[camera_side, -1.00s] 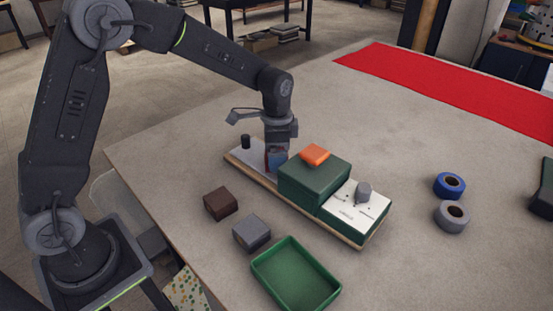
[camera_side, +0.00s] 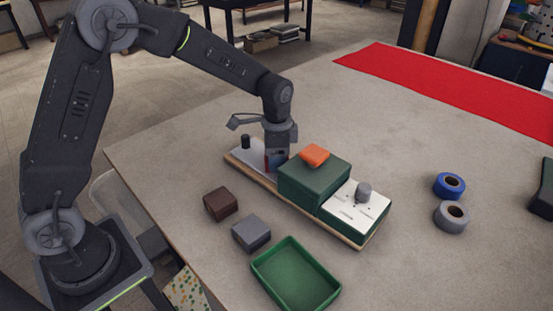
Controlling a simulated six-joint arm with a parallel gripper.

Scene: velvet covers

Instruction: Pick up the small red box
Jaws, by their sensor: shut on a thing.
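My gripper (camera_side: 277,161) points straight down over the grey plate at the left end of a long wooden board. It is shut on the small red box (camera_side: 268,160), which shows only as a narrow red strip; my fingers hide most of it. I cannot tell whether the box still touches the plate. The green block (camera_side: 300,187) stands close to the right of my gripper, with an orange box (camera_side: 315,154) on top.
The wooden board (camera_side: 262,184) also carries a white panel (camera_side: 345,208) with a grey knob and a black post (camera_side: 246,142). A brown box (camera_side: 221,204), a grey box (camera_side: 251,233) and an empty green tray (camera_side: 285,285) lie in front. Tape rolls (camera_side: 450,186) sit right.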

